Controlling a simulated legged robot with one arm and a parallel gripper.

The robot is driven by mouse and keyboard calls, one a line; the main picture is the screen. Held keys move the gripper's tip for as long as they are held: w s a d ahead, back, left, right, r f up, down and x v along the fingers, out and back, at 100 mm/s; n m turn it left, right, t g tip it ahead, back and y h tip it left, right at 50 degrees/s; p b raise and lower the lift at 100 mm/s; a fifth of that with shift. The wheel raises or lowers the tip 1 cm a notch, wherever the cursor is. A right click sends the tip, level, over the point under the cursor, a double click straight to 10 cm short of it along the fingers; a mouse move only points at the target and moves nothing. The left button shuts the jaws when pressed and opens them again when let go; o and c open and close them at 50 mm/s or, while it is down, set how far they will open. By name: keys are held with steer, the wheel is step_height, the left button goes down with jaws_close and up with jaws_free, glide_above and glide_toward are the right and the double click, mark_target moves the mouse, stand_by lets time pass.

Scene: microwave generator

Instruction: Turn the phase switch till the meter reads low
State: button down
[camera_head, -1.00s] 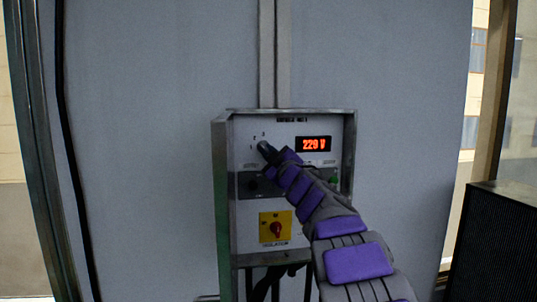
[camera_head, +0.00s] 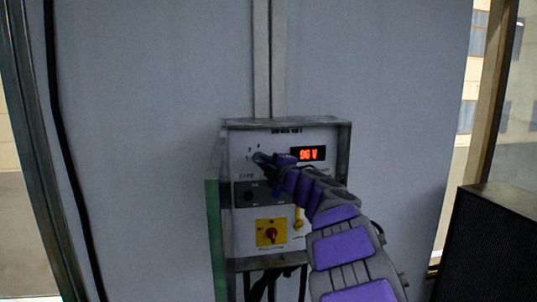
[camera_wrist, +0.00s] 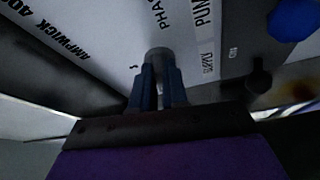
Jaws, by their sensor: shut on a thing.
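The phase switch is a small round knob on the upper left of the control box's white panel. In the wrist view the grey knob (camera_wrist: 158,54) sits between the blue fingertips of my gripper (camera_wrist: 157,78), which is shut on it. In the head view my gripper (camera_head: 262,158) reaches the switch from the lower right and hides most of it. The meter (camera_head: 309,153) is a dark window with glowing orange digits just right of the switch. It shows what looks like "06 V"; its left end is close to my gripper, so a leading digit may be hidden.
Below the switch is a dark strip with a black knob (camera_head: 249,195). Lower is a red isolator handle on a yellow plate (camera_head: 265,233). The box's open door (camera_head: 213,215) stands along its left side. A dark slatted cabinet (camera_head: 490,240) stands at right.

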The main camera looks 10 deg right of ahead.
steer(key=shift+a+r+n+g+p, duration=0.1)
steer(key=shift+r+n+g+p, duration=0.1)
steer(key=shift+n+p, duration=0.35)
steer(key=shift+a+r+n+g+p, duration=0.1)
steer(key=shift+n+g+p, duration=0.1)
steer(key=shift+n+p, duration=0.35)
steer(key=shift+f, duration=0.25)
